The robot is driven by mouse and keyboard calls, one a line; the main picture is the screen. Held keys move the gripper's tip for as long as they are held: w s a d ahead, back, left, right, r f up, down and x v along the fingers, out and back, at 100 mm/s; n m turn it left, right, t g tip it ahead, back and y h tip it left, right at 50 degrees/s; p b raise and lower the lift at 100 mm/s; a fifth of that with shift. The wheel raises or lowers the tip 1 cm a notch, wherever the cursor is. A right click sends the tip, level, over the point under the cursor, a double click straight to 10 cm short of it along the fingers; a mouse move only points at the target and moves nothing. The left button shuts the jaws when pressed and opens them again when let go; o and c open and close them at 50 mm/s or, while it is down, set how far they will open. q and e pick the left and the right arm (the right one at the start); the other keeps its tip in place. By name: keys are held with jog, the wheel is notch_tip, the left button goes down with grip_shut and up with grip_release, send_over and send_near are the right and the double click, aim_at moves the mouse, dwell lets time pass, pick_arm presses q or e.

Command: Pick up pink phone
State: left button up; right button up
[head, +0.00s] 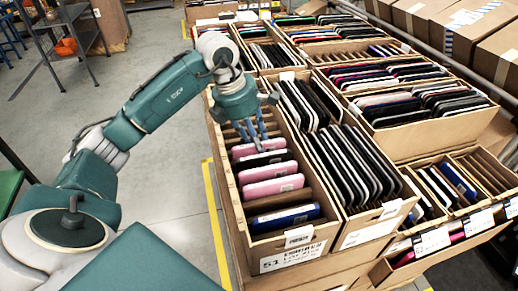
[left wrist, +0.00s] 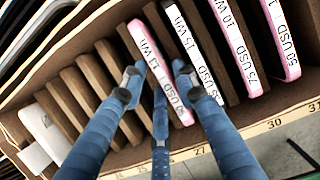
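My left gripper (head: 252,138) is over the front-left carton (head: 284,256), with its blue fingers pointing down at the farthest pink phone (head: 250,149) in that row. In the left wrist view, the left gripper's (left wrist: 157,82) fingers are spread. The top edge of this pink phone (left wrist: 147,49) runs between them, and I cannot tell whether they touch it. A black phone with a white label (left wrist: 187,42) stands beside it, close to one finger. Other pink phones (head: 270,172) stand nearer the carton's front. My right gripper is not in view.
Wooden dividers (left wrist: 88,70) separate the slots. A blue phone (head: 284,218) stands at the carton's front. A carton of dark phones (head: 350,165) adjoins on the right, with more phone cartons behind. Open floor (head: 175,190) lies to the left.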

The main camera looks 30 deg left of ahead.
pick_arm(q)
grip_shut()
